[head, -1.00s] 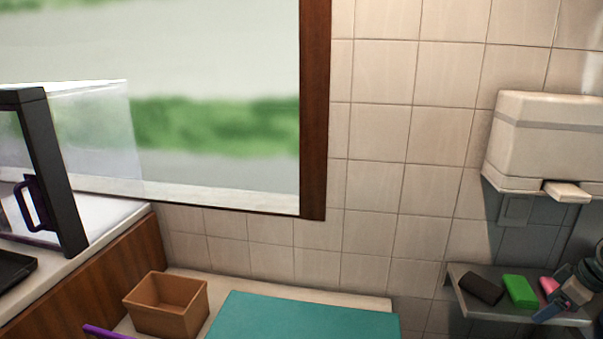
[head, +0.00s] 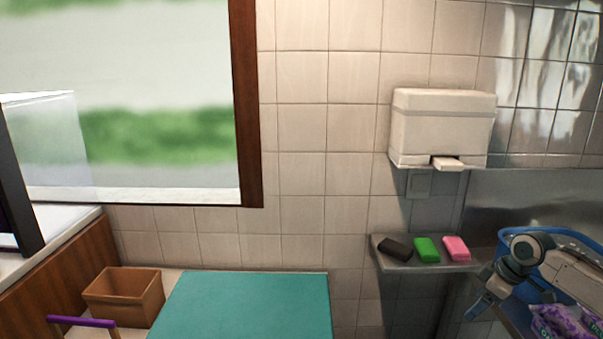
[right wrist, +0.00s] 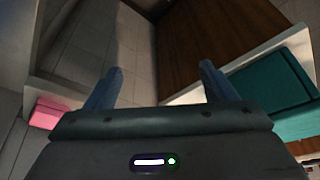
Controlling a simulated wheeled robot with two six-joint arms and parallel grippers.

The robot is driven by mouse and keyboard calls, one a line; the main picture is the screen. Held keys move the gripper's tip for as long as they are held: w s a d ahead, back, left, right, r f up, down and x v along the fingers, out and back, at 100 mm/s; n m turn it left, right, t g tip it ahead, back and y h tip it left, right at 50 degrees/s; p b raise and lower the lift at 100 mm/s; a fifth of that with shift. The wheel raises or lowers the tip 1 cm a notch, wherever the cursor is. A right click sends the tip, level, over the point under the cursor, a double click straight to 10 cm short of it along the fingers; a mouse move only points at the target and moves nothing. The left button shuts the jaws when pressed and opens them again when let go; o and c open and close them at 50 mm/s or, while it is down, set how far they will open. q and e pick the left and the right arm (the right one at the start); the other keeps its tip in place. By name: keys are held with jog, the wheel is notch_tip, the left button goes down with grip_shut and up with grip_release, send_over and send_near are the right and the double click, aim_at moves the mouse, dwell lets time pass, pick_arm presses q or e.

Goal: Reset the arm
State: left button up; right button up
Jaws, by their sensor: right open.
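My right gripper (head: 478,306) shows in the head view at the lower right, below the small shelf and in front of the blue basket. In the right wrist view its two blue-grey fingers (right wrist: 160,85) stand apart with nothing between them. My right arm reaches in from the right edge. My left gripper is not in view.
A small shelf (head: 410,264) holds a dark block (head: 396,249), a green block (head: 427,250) and a pink block (head: 456,248). A blue basket (head: 520,240) with purple packets (head: 562,322) stands at right. A brown box (head: 123,293) and teal surface (head: 245,305) lie lower left.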

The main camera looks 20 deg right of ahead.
jog(key=s+a+f+g, duration=0.1)
jog(key=s+a+f, duration=0.4)
jog(key=a+f, duration=0.4)
jog(key=s+a+f, duration=0.5)
jog(key=a+f, duration=0.4)
jog(key=a, duration=0.1)
jog(key=s+a+r+m+t+h, duration=0.1)
jog(key=s+a+m+h, duration=0.15)
jog(key=s+a, duration=0.45)
jog(key=s+a+r+m+h, duration=0.1)
jog(key=s+a+m, duration=0.2)
jog(key=s+a, duration=0.4)
jog(key=d+f+g, duration=0.1)
jog(key=d+f, duration=0.2)
jog(key=f, duration=2.6)
jog(key=s+d+f+g, duration=0.1)
jog(key=s+f, duration=1.6)
jog(key=f, duration=0.3)
jog(key=shift+s+d+f+y, duration=0.25)
jog(key=shift+s+d+y, duration=0.05)
jog(key=shift+s+y, duration=0.1)
